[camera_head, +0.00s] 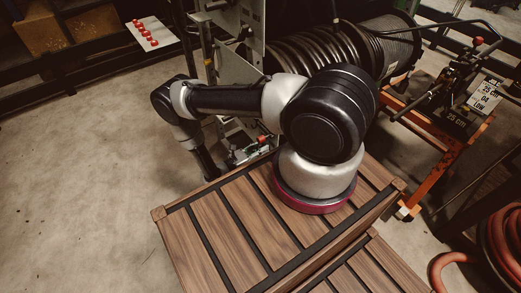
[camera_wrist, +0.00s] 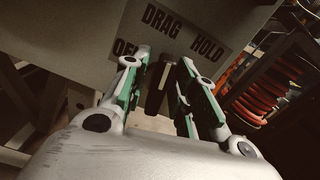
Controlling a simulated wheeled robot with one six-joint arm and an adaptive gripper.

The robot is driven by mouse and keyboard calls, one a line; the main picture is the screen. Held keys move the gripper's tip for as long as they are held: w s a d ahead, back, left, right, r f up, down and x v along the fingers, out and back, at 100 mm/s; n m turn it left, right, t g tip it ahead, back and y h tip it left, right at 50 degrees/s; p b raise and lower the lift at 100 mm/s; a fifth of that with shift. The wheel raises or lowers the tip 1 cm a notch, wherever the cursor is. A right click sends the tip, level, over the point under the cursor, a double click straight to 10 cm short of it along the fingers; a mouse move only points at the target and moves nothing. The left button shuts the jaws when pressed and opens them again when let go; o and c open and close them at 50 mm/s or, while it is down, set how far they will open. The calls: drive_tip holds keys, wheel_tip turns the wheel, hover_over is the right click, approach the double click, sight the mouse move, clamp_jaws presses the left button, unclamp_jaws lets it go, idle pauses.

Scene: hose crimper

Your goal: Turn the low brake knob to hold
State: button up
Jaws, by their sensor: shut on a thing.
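The brake knob (camera_wrist: 155,92) is a dark bar-shaped handle in the wrist view, below a plate (camera_wrist: 178,30) lettered DRAG, HOLD and OFF. DRAG is at the top middle, HOLD at the right, and OFF at the left, partly covered by a finger. My gripper (camera_wrist: 163,60) has its two green-lined fingers on either side of the knob and is shut on it. Which mark the knob points at is hard to tell. In the head view my arm reaches down beyond the wooden slatted top, and the knob cannot be made out there.
The wooden slatted top (camera_head: 205,215) fills the lower middle. A large black hose reel (camera_head: 390,50) stands behind my arm. An orange-framed stand (camera_head: 440,160) with signs is at the right. Coiled red hose (camera_head: 505,245) lies at the lower right. Floor at left is clear.

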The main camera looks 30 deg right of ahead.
drive_tip(key=m, duration=0.4)
drive_tip(key=shift+s+m, duration=0.1)
drive_tip(key=shift+m, duration=0.2)
drive_tip(key=shift+s+m, duration=0.1)
drive_tip(key=shift+m, duration=1.8)
drive_tip(key=o, duration=0.7)
drive_tip(key=shift+a, duration=0.1)
drive_tip(key=a, duration=1.2)
drive_tip(key=shift+s, duration=0.2)
